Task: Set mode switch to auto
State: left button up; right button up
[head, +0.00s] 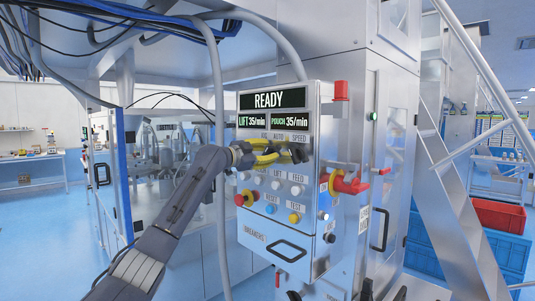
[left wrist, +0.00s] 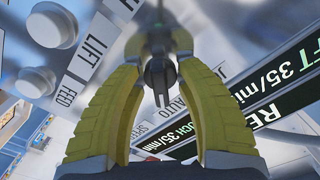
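The mode switch is a dark knob on the grey control panel (head: 262,218), in the row labelled JOG, AUTO and SPEED. In the left wrist view the dark knob (left wrist: 160,72) lies between my yellow fingers, close to both, with the AUTO label beside it. In the head view my left gripper (head: 279,151) reaches the panel from the left at this row. Its fingers partly hide the knob. I cannot tell whether they press on it or only stand around it, nor where it points. My right gripper cannot be made out.
Above the knobs, a display (head: 269,99) reads READY. White buttons (head: 277,185) sit just below. A grey conduit (head: 218,90) runs close to my left arm.

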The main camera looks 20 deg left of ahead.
pick_arm(q)
jog(key=v, duration=1.2)
dwell(0.6)
